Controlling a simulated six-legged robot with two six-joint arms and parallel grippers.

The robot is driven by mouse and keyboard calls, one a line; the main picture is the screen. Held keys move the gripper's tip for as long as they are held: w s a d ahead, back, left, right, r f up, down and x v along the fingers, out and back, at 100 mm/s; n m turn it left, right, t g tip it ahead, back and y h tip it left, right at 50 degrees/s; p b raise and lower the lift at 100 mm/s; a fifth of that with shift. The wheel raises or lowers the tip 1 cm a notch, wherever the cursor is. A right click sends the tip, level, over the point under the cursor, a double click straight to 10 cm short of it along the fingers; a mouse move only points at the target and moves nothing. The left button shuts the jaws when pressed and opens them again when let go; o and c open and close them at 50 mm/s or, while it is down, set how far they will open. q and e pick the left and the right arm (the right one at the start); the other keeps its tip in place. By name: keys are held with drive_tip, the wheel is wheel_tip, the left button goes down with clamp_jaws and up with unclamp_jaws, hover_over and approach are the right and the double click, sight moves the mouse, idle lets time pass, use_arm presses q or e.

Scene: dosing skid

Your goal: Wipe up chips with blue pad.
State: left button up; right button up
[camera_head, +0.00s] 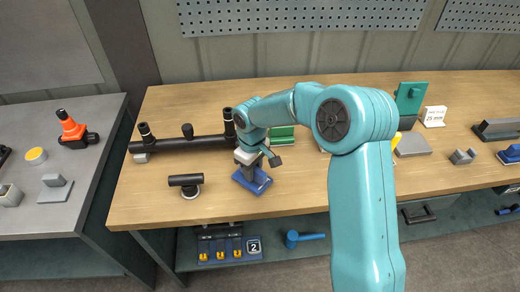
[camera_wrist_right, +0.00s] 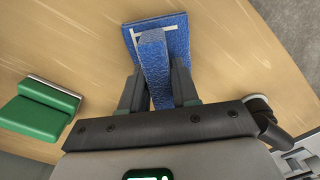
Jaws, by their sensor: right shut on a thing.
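The blue pad (camera_head: 258,184) is at the front left part of the wooden bench, with its flat base low at the bench top. My right gripper (camera_head: 251,160) is above it and shut on its upright blue handle. The right wrist view shows the handle (camera_wrist_right: 153,60) between the two dark fingers, with the blue base beyond and a pale L-shaped strip on it. I cannot tell whether the base touches the wood. I cannot make out any chips; the arm and pad hide part of the bench. My left gripper is not in view.
A black pipe with upright fittings (camera_head: 185,145) lies behind the pad. A dark T-shaped fitting (camera_head: 187,184) stands to its left. A green block (camera_head: 283,135) is behind, also in the wrist view (camera_wrist_right: 40,112). The bench's front edge (camera_head: 180,225) is close.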

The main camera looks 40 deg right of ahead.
drive_tip(key=shift+s+d+r+p, duration=0.1)
drive_tip(key=shift+r+p, duration=0.2)
drive_tip(key=shift+r, duration=0.3)
drive_tip(key=shift+s+d+r+p, duration=0.1)
drive_tip(key=shift+r+p, duration=0.2)
drive_tip(key=shift+r, duration=0.3)
drive_tip(key=shift+w+a+r+p, duration=0.15)
drive_tip(key=shift+a+r+p, duration=0.05)
drive_tip(key=shift+r+p, duration=0.2)
drive_tip(key=shift+d+r+p, duration=0.15)
drive_tip(key=shift+r+p, duration=0.4)
drive_tip(key=shift+r, duration=0.3)
wheel_tip(320, 180, up, 2)
drive_tip(key=shift+r+p, duration=0.15)
drive_tip(key=shift+p, duration=0.6)
drive_tip(key=shift+r+p, duration=0.3)
drive_tip(key=shift+r, duration=0.15)
drive_tip(key=shift+f, duration=0.1)
